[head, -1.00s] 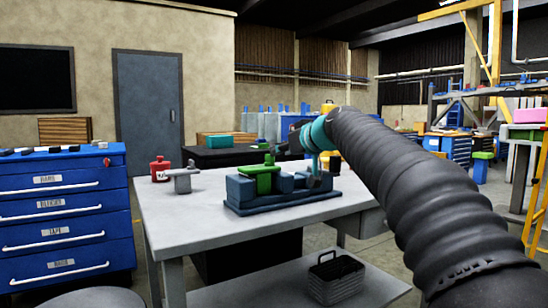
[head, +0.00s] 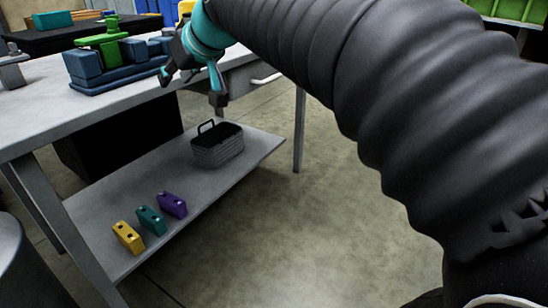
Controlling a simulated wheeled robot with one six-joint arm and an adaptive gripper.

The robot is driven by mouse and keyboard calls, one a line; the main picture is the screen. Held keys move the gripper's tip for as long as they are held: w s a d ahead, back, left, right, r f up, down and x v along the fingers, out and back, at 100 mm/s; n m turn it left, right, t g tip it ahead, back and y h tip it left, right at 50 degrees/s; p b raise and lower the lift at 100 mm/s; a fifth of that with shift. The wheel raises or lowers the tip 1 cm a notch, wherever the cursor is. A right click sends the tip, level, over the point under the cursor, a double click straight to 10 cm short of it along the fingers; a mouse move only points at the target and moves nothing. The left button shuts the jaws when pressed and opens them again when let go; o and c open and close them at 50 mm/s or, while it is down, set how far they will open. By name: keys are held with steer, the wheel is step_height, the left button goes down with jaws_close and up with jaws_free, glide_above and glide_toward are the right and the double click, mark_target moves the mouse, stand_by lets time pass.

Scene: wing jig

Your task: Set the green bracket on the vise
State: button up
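The green bracket (head: 103,42) sits on the dark blue vise (head: 90,70) on the workbench top, at the upper left of the head view. It looks upright, and its lower part is hidden among the vise's blocks. My gripper (head: 192,92) is at the right of the vise, near the bench's edge. Its two fingers are spread apart with nothing between them. It is clear of the green bracket.
The grey workbench (head: 60,112) has a lower shelf (head: 215,175) bearing a dark basket (head: 218,147) and yellow (head: 128,237), teal (head: 151,220) and purple (head: 173,204) blocks. A grey part (head: 12,70) stands at far left. The floor at right is open.

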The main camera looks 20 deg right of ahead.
steer(key=s+d+f+m+g+h, duration=0.1)
steer(key=s+d+f, duration=0.2)
steer(key=s+f, duration=0.5)
steer(key=s+d+f+m+g+h, duration=0.1)
steer(key=s+d+f+h, duration=0.1)
steer(key=s+f, duration=0.6)
steer(key=s+d+f+m+g+h, duration=0.1)
steer(key=s+d+f, duration=0.3)
steer(key=s+f, duration=0.4)
steer(key=shift+s+d+f+m+g+h, duration=0.35)
steer(key=shift+s+m+g, duration=0.2)
steer(key=shift+s, duration=0.3)
steer(key=shift+r, duration=0.1)
